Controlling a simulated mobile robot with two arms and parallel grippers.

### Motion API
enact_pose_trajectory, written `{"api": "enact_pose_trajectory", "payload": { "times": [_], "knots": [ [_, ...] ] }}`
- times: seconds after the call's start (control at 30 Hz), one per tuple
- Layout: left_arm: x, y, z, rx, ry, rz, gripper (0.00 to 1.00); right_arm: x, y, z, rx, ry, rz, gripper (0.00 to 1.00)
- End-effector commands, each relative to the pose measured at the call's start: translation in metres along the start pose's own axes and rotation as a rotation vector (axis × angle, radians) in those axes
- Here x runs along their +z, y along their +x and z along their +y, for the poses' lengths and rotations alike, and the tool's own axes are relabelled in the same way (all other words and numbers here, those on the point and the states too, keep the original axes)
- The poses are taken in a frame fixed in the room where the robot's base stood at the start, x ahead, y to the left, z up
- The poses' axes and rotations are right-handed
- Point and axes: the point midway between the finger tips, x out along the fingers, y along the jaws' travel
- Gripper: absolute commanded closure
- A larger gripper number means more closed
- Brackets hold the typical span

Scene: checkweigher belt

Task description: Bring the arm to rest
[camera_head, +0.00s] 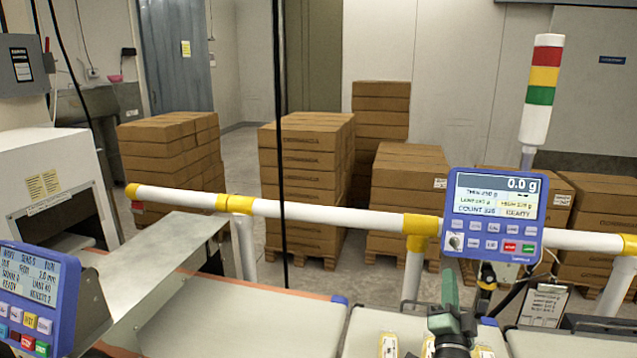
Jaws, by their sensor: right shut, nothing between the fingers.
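My right gripper (449,290) rises from the bottom edge, right of the middle, with its greenish fingers pointing up and away. It is shut and empty. It shows in front of the grey belt (390,322), just below the blue scale display (493,215), which reads 0.0 g. Small yellow-and-white packs (388,345) show at the bottom edge beside the gripper, partly cut off or hidden by it. I cannot tell how high the gripper is above the belt. My left gripper is not in view.
A white and yellow guard rail (320,210) crosses behind the belts. A second blue panel (35,300) stands at lower left, by a metal side plate (160,270). A signal tower (541,90) and a clipboard (544,305) are at right. Carton stacks (300,185) stand behind.

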Motion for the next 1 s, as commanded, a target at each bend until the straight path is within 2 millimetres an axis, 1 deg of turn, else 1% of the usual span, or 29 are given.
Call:
{"api": "enact_pose_trajectory", "payload": {
  "times": [0.17,0.27,0.37,0.4,0.47,0.5,0.6,0.7,0.8,0.9,1.0],
  "knots": [
    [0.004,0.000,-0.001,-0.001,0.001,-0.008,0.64,0.038,-0.039,0.001,-0.021,-0.133,-0.227,1.00],
    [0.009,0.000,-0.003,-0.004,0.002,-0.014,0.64,0.063,-0.073,0.005,-0.024,-0.230,-0.393,1.00],
    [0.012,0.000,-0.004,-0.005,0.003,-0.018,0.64,0.089,-0.123,0.016,-0.013,-0.350,-0.600,1.00],
    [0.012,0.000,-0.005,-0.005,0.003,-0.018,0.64,0.098,-0.149,0.023,-0.001,-0.407,-0.695,1.00],
    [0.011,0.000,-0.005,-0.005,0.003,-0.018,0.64,0.108,-0.193,0.034,0.023,-0.494,-0.846,1.00],
    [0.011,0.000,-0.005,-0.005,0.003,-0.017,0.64,0.111,-0.222,0.042,0.044,-0.551,-0.941,1.00],
    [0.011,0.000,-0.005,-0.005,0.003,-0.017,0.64,0.108,-0.284,0.059,0.100,-0.664,-1.138,1.00],
    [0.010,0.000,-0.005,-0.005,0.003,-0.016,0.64,0.098,-0.331,0.070,0.151,-0.740,-1.279,1.00],
    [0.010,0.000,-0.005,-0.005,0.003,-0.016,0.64,0.085,-0.365,0.077,0.197,-0.795,-1.382,1.00],
    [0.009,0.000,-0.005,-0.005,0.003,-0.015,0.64,0.072,-0.395,0.082,0.238,-0.839,-1.469,1.00],
    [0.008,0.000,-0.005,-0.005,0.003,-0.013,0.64,0.058,-0.419,0.086,0.278,-0.876,-1.543,1.00]
  ]
}}
